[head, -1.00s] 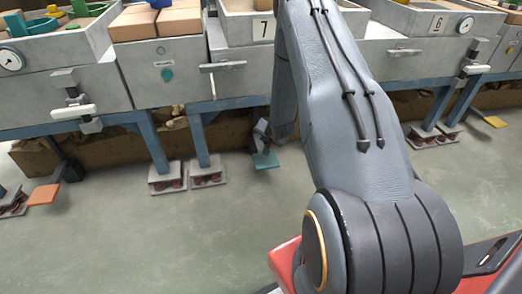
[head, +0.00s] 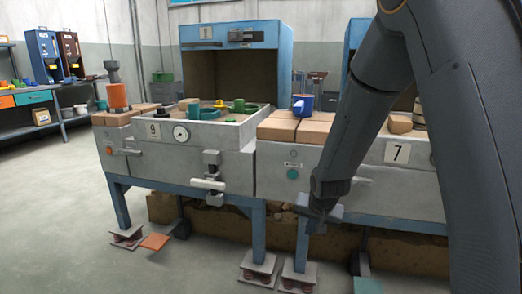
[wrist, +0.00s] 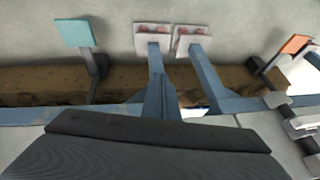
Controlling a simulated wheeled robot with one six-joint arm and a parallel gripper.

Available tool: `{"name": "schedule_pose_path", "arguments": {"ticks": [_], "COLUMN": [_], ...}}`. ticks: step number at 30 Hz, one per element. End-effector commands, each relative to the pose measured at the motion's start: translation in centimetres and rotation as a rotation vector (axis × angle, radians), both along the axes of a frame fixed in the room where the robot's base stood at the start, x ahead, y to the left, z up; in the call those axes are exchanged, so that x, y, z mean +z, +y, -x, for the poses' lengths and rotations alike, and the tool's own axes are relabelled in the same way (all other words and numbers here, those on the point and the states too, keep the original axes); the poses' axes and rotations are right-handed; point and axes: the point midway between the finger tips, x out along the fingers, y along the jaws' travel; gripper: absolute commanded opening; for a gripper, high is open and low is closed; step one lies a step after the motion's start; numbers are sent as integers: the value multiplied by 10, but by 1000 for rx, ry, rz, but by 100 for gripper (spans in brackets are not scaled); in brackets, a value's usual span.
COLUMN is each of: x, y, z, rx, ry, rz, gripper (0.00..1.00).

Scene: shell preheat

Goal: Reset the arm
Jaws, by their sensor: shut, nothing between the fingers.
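My arm (head: 375,100) reaches down from the upper right of the head view. My gripper (head: 320,210) hangs at its end, in front of the blue-legged benches, below the bench front between the gauge bench and the one marked 7. It is small and dark there. In the wrist view a dark, broad part of my gripper (wrist: 160,132) fills the bottom middle. It is shut and holds nothing.
A grey bench (head: 225,165) with a gauge and a clamp handle stands left of my gripper. An orange pedal (head: 155,242) and a teal pedal (head: 367,286) sit low. The floor at left (head: 60,220) is clear.

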Motion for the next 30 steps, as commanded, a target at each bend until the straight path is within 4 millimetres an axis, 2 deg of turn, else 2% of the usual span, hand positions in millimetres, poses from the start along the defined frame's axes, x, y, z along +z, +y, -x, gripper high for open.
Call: {"name": "schedule_pose_path", "arguments": {"ticks": [1, 6, 8, 13, 15, 18, 21, 30], "x": [18, 62, 76, 109, 120, 130, 138, 152], "y": [22, 81, 99, 139, 149, 158, 163, 167], "z": [16, 83, 109, 191, 225, 264, 296, 372], "rx": [50, 218, 280, 462, 535, 622, 693, 869], "ry": [14, 87, 114, 186, 215, 248, 275, 334], "rz": [8, 32, 39, 52, 55, 57, 58, 57], "gripper": [0, 0, 0, 0, 0, 0, 0, 0]}}
